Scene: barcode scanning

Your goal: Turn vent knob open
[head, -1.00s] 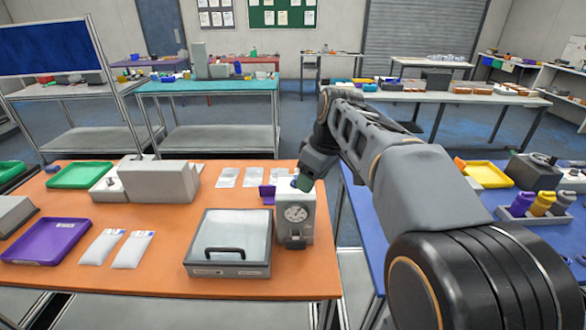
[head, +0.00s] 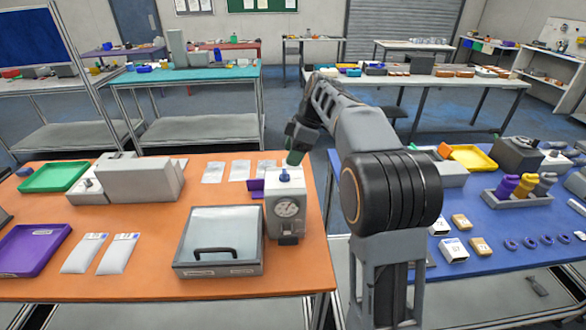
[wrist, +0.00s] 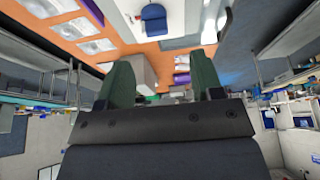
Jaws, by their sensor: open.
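A white box-shaped device with a round gauge (head: 287,209) stands upright near the right end of the orange table. A blue knob (head: 284,176) sits on its top; the knob also shows near the top of the wrist view (wrist: 153,18). My gripper (head: 295,158) is above and slightly right of the knob, apart from it. In the wrist view the two green fingers (wrist: 162,78) are spread with nothing between them. The knob lies beyond the fingertips in that view. Whether the knob is turned open cannot be told.
A clear-lidded case (head: 218,235) with a black handle stands left of the device. A grey box (head: 140,180), green tray (head: 55,177) and purple tray (head: 32,248) are farther left. The blue table (head: 480,215) is to the right.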

